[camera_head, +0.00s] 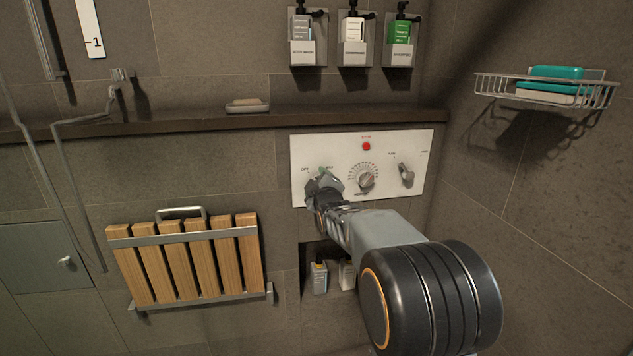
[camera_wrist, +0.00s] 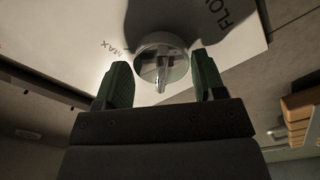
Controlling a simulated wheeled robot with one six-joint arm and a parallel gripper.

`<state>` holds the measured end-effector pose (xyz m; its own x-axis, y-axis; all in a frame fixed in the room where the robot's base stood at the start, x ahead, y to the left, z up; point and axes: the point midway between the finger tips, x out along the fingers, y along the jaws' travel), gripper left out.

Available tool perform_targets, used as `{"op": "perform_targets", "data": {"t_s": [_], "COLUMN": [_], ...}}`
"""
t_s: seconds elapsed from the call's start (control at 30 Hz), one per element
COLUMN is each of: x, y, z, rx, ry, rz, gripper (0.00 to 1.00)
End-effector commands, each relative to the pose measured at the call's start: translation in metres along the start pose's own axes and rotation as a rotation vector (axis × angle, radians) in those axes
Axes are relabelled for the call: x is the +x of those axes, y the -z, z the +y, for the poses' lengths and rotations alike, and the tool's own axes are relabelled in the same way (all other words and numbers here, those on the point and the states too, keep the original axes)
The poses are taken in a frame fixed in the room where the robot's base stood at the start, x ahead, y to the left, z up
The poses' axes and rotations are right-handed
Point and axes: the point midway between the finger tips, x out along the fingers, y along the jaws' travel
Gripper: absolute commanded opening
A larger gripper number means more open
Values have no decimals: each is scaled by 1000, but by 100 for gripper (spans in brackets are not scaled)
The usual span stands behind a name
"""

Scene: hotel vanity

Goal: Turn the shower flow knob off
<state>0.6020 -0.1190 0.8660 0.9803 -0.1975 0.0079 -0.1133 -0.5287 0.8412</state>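The white control panel (camera_head: 344,142) is mounted on the tiled wall. In the wrist view, a round metal knob (camera_wrist: 174,64) with a raised grip bar sits on the panel, beside the printed words FLOW and MAX. My gripper (camera_wrist: 161,76) is open, with one dark green finger on each side of the knob's grip bar. Whether the fingers touch the bar cannot be told. In the head view, my gripper (camera_head: 325,182) is at the panel's left part and mostly hides the flow knob.
A dial (camera_head: 366,178) and a lever knob (camera_head: 406,174) sit right of my gripper. A red button (camera_head: 366,146) is above the dial. A ledge (camera_head: 190,122) runs along the wall. A niche below holds bottles (camera_head: 319,277). A slatted wooden seat (camera_head: 186,262) is at left.

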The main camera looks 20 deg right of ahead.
Motion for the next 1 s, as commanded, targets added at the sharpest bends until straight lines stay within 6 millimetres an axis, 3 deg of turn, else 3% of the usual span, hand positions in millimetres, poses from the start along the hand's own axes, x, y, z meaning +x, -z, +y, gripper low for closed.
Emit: {"op": "perform_targets", "data": {"t_s": [0.13, 0.47, 0.57, 1.0], "x": [0, -6, -18, -106], "y": [-1, -2, 0, 2], "z": [-1, -1, 0, 1], "rx": [1, 2, 2, 2], "ry": [2, 4, 3, 2], "rz": [-3, -5, -4, -2], "gripper": [78, 78, 78, 78]}}
